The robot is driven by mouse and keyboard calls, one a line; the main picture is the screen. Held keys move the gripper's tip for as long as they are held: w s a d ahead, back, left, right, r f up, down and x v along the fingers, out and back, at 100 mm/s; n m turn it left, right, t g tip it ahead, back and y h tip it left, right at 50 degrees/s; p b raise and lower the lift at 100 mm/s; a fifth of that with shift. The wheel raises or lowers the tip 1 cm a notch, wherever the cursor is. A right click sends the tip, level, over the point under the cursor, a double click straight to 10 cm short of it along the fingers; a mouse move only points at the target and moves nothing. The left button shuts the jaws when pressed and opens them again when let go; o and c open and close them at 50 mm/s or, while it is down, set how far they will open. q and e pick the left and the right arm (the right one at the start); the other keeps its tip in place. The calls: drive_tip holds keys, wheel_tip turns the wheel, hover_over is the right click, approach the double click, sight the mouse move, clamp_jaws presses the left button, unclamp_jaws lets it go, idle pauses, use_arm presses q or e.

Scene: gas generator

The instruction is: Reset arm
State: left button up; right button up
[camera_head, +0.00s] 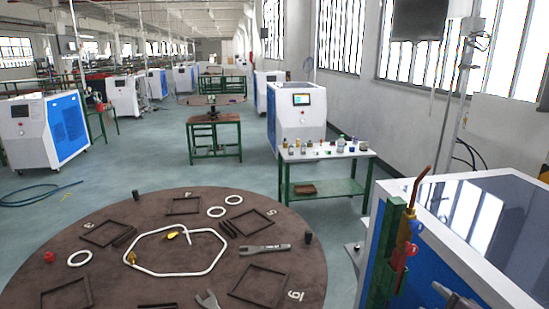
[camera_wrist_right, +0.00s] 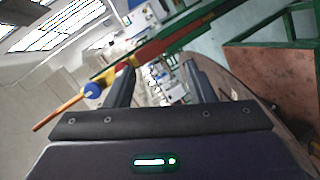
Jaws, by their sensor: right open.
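My right gripper (camera_wrist_right: 160,72) shows in the right wrist view with its two dark fingers apart. No object is seen held between them. The welding torch (camera_head: 408,240), with a copper tip and yellow, blue and red parts, stands upright at the green rack (camera_head: 384,262) in the head view. In the right wrist view the torch's blue knob and orange rod (camera_wrist_right: 92,90) appear beyond the left finger, in front of the green bar. I cannot tell the exact gap between finger and torch. My left gripper is not in view.
A round brown table (camera_head: 120,285) holds square frames, white rings, a white hose loop (camera_head: 150,272) and wrenches (camera_head: 265,249). A blue-and-white machine (camera_head: 480,262) stands at the right. A green-legged table (camera_head: 330,172) with small bottles stands behind. Green floor is open at the left.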

drive_tip(key=s+a+f+m+g+y, duration=0.1)
drive_tip(key=s+a+f+m+g, duration=0.45)
drive_tip(key=s+a, duration=0.35)
drive_tip(key=s+a+f+m+g+y, duration=0.1)
drive_tip(key=s+a+f+m+g, duration=0.4)
drive_tip(key=s+a+f, duration=0.4)
wheel_tip(320, 180, down, 30)
drive_tip(key=g+b, duration=0.2)
drive_tip(key=b, duration=0.2)
drive_tip(key=s+d+f+b, duration=0.3)
drive_tip(key=s+f, duration=1.7)
drive_tip(key=f, duration=0.2)
drive_tip(key=shift+s+d+f+n+g, duration=0.25)
drive_tip(key=shift+f+n+g, duration=0.1)
drive_tip(key=shift+f+n, duration=0.1)
